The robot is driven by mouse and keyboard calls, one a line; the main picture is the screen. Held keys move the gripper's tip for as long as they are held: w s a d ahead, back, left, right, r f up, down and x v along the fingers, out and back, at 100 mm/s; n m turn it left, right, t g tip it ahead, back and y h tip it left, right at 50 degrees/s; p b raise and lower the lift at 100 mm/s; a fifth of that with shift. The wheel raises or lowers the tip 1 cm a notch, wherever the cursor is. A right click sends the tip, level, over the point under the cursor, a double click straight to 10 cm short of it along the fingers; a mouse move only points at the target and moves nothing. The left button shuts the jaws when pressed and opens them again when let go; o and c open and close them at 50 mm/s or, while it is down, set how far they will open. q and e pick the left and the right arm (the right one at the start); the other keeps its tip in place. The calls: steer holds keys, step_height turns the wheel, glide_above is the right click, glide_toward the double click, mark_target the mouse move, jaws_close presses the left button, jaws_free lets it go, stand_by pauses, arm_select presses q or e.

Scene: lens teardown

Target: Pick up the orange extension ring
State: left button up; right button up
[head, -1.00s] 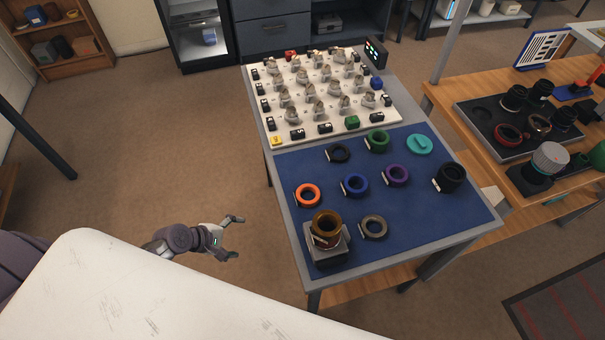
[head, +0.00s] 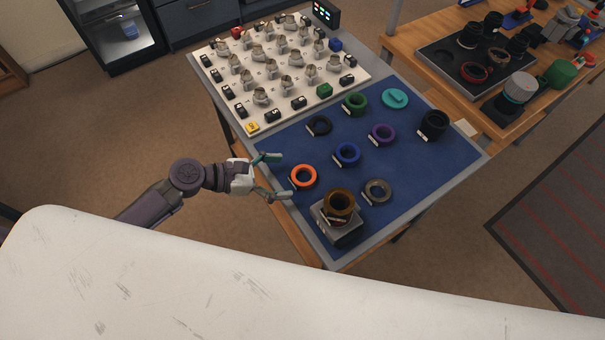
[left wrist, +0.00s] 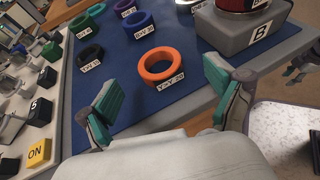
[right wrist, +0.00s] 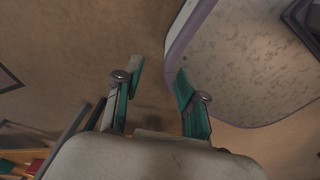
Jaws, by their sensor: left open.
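The orange extension ring (head: 303,177) lies flat on the blue mat (head: 410,165) near its left edge. It also shows in the left wrist view (left wrist: 168,53), with a white label on its near side. My left gripper (head: 274,177) is open and empty at the table's left edge, just left of the ring. In the left wrist view the ring is ahead of and between the two fingers (left wrist: 162,100), apart from them. My right gripper (right wrist: 155,85) is open and empty over the floor in the right wrist view; it is not in the head view.
A grey block with a brown ring (head: 340,204) stands nearby at the mat's front corner. Blue (head: 347,154), grey (head: 378,190), black (head: 320,126), purple (head: 382,134) and green rings (head: 355,103) lie around. A white board with several switches (head: 275,70) is behind.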

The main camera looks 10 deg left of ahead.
mark_target(302, 175)
arm_select(q)
steer(key=shift+w+d+f, duration=0.15)
steer(key=shift+w+d, duration=0.05)
steer(key=shift+d, duration=0.1)
steer(key=x, duration=0.3)
steer(key=shift+w+d+f+p, duration=0.1)
steer(key=shift+w+f+p, duration=0.1)
steer(key=shift+f+p, duration=0.1)
steer(key=shift+w+d+f, duration=0.2)
steer(key=shift+d+f, duration=0.05)
steer(key=shift+d, duration=0.15)
arm_select(e)
steer(key=shift+a+r, duration=0.35)
steer(key=shift+a, duration=0.15)
arm_select(q)
steer(key=shift+c, duration=1.1)
steer(key=c, duration=1)
arm_select(e)
steer(key=shift+d, duration=0.15)
